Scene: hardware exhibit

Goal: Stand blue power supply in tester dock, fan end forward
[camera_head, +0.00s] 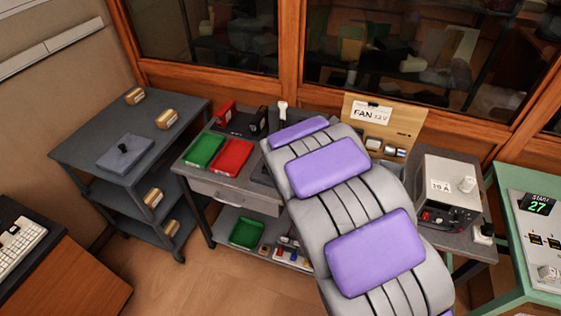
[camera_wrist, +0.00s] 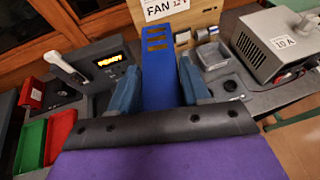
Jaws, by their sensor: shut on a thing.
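The blue power supply (camera_wrist: 160,72), a tall blue box with slots near its top, stands upright in the wrist view. My gripper (camera_wrist: 160,88) is shut on it, one grey-blue finger on each side. Its lower end is hidden behind my gripper's dark front edge, so I cannot tell whether it touches anything below. A dark tester unit (camera_wrist: 92,55) with a lit READY display and a white-handled lever (camera_wrist: 62,66) is just left of it. I cannot tell which part is the dock or which end holds the fan. In the head view my arm hides the supply.
A wooden board (camera_head: 410,112) with a FAN label stands behind. A grey 10 A box (camera_head: 448,180) is at right. Green (camera_head: 204,150) and red (camera_head: 232,156) trays and a red box (camera_head: 225,113) are left of my arm. A dark shelf cart (camera_head: 85,145) stands further left.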

